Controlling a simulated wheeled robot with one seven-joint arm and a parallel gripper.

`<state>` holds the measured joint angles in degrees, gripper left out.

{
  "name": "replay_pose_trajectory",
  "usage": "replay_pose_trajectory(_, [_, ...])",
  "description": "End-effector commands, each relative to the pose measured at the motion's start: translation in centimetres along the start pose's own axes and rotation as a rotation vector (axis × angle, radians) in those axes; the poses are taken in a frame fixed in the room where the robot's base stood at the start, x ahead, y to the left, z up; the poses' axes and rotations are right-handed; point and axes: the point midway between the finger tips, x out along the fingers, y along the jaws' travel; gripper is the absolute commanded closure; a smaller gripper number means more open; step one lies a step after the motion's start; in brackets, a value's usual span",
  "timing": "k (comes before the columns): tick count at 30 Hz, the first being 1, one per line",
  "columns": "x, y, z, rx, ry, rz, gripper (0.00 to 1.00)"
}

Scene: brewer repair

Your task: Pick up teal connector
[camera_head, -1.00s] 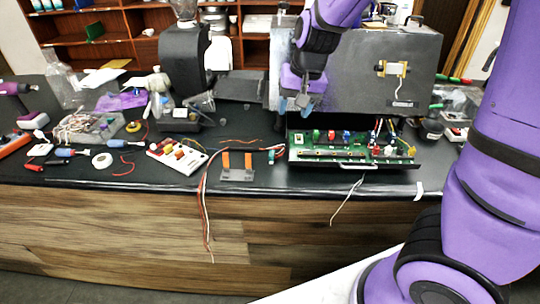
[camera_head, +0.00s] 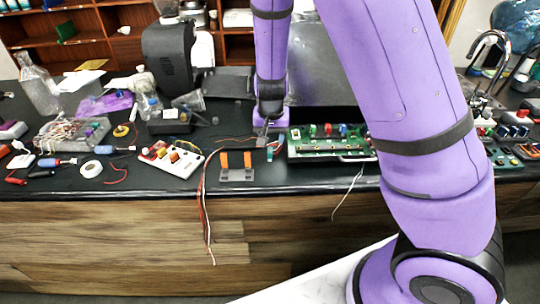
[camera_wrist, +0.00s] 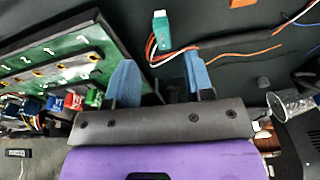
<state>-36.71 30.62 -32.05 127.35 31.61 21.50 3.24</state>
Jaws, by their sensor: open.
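The teal connector (camera_wrist: 160,28) sits on the dark bench at the end of a bundle of red, white and orange wires (camera_wrist: 157,50). In the head view it is a small teal spot (camera_head: 270,153) just left of the green circuit board. My gripper (camera_wrist: 160,75) is open, its two blue fingers apart and empty. In the wrist view the connector appears beyond the fingertips, roughly in line with the gap between them. In the head view my gripper (camera_head: 263,132) is just above and behind the connector, with its fingers partly hard to make out.
The green circuit board (camera_head: 325,155) lies close to the right of my gripper. A holder with orange uprights (camera_head: 237,174) stands to the left of the connector. A white block with coloured knobs (camera_head: 181,166) is farther left. The cable's wires hang over the bench front.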

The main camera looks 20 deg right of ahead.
Motion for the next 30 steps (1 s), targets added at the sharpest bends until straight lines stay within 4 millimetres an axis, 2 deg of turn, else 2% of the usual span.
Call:
replay_pose_trajectory(5, [1.0,0.0,0.0,0.001,-0.001,0.000,0.52])
replay_pose_trajectory(15, [5.2,-0.3,0.1,0.001,-0.001,0.001,0.52])
replay_pose_trajectory(25, [5.8,-0.4,0.1,0.000,0.000,-0.001,0.52])
replay_pose_trajectory(30, [5.8,-0.4,0.1,0.000,0.000,-0.001,0.91])
